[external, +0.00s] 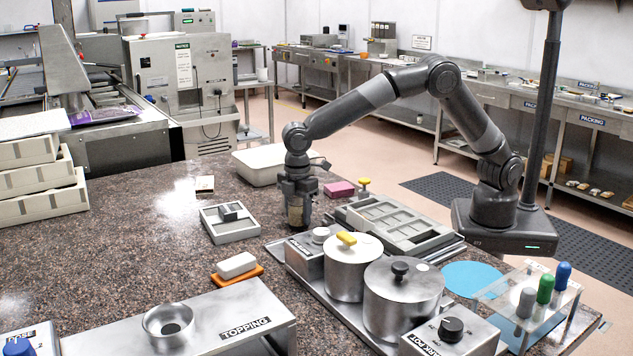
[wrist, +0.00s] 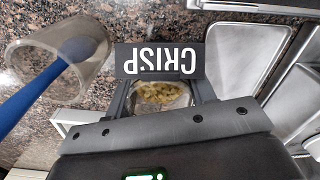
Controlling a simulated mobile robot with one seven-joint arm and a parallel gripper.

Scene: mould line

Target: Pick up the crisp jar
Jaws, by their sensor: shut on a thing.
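The crisp jar (external: 297,214) is a small clear jar with yellowish contents, upright below my gripper (external: 297,198) at the middle of the speckled counter in the external view. My gripper points down and is shut on the jar. In the wrist view the jar (wrist: 160,94) sits between the two grey fingers, with pale yellow crisp pieces inside. A dark CRISP label (wrist: 160,60) stands at its side, upside down in the picture. Whether the jar's base touches the counter, I cannot tell.
A grey mould tray (external: 388,222) lies right of the jar, and a small grey tray (external: 230,225) lies left. A steel pot (external: 352,268) stands in front. In the wrist view a clear container (wrist: 22,62) with a blue handle is at left.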

